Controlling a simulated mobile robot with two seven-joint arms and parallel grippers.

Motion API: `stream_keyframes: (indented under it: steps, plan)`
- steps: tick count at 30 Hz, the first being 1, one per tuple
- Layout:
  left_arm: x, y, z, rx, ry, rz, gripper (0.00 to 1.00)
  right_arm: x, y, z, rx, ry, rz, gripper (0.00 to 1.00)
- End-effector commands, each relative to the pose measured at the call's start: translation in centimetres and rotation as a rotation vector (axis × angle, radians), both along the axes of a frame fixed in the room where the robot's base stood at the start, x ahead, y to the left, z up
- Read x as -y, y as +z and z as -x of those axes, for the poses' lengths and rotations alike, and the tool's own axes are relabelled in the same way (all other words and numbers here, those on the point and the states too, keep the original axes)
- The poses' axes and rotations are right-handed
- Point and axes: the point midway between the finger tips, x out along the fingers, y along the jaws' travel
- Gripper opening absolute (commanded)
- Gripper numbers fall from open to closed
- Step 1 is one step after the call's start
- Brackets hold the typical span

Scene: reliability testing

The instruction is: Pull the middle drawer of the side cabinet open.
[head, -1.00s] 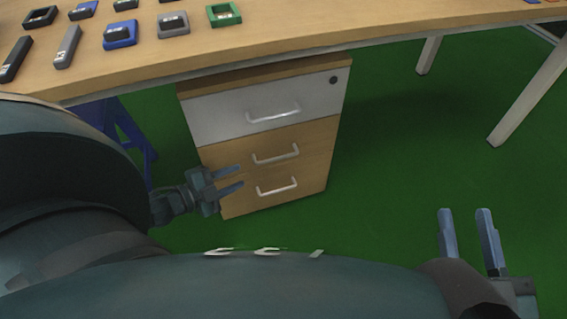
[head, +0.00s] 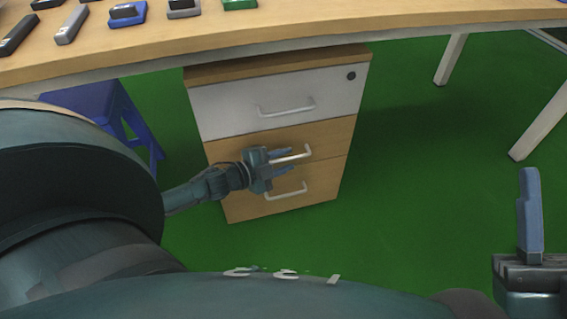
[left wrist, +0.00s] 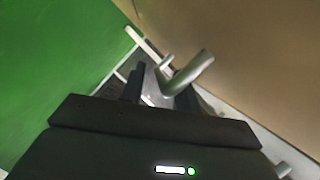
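The side cabinet (head: 279,74) stands under the table, with a white top drawer and two wooden drawers below. The middle drawer (head: 334,134) looks shut, flush with the others. Its pale bar handle (head: 306,152) is partly covered by my left gripper (head: 292,161), which is open at the handle. In the left wrist view, a grey handle bar (left wrist: 192,72) shows close to the tips of my left fingers (left wrist: 160,84); I cannot tell whether they touch it. My right gripper (head: 530,210) is at the lower right, away from the cabinet; only one finger shows clearly.
The wooden tabletop (head: 330,30) overhangs the cabinet and bears several small boxes and devices at left. A blue stool (head: 95,100) stands left of the cabinet. Green floor (head: 420,170) is free in front and to the right. A table leg (head: 540,125) stands at right.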

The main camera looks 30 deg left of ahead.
Motion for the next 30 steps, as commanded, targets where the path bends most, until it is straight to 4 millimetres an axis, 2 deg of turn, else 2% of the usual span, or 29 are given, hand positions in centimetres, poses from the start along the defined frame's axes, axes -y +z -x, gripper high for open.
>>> stream_keyframes:
  steps: [8, 20, 30]
  plan:
    - [0.06, 0.0, -0.2, 0.0, 0.0, 0.0, 0.32, 0.01, 0.19, 0.04, 0.011, -0.001, 0.002, 0.36]
    - [0.06, -0.01, -0.17, 0.0, 0.0, 0.0, 0.0, 0.01, 0.2, 0.04, 0.011, 0.0, 0.001, 0.36]
    - [0.06, 0.0, -0.16, 0.0, 0.0, 0.0, 0.0, 0.02, 0.18, 0.04, 0.01, 0.001, 0.001, 0.36]
